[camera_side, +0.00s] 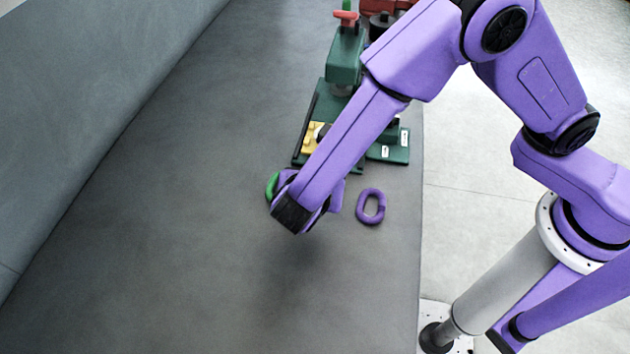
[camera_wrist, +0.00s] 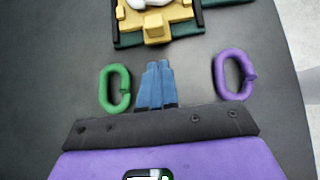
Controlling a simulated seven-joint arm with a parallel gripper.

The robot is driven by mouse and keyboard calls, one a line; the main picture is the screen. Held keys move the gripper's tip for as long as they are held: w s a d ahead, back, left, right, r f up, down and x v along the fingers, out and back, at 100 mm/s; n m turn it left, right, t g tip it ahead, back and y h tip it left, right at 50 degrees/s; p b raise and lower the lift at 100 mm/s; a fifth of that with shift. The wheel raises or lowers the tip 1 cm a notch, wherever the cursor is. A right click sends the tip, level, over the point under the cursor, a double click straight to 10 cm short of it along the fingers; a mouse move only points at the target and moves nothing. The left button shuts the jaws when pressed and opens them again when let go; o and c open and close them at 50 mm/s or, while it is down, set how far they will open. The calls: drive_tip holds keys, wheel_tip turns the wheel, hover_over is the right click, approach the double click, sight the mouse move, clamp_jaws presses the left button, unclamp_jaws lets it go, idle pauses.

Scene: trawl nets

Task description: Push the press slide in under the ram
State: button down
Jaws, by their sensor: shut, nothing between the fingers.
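The yellow press slide (camera_wrist: 180,14) shows at the top of the wrist view with a raised block on its near edge and a white piece on it. It sits between dark rails on a green base. In the side view the slide (camera_side: 309,139) is partly hidden by my arm. The green press (camera_side: 344,62) with its ram stands behind it, and the space under the ram is partly hidden. My gripper (camera_wrist: 159,64) has its two blue fingers together and empty, in front of the slide's block with a gap between. In the side view the fingers are hidden behind my wrist.
A green link (camera_wrist: 115,89) lies left of my fingers and a purple link (camera_wrist: 233,75) lies to the right. A red and dark device (camera_side: 381,22) stands behind the press. The grey table (camera_side: 190,210) is clear at the left and front.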

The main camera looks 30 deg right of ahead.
drive_tip(key=w+d, duration=0.2)
drive_tip(key=shift+w+d+f, duration=0.25)
drive_tip(key=shift+d+f, duration=0.05)
drive_tip(key=shift+f, duration=0.05)
drive_tip(key=shift+w+d, duration=0.4)
drive_tip(key=shift+w+d, duration=0.1)
drive_tip(key=w+d, duration=0.7)
drive_tip(key=shift+w+d, duration=0.1)
drive_tip(key=shift+d, duration=0.05)
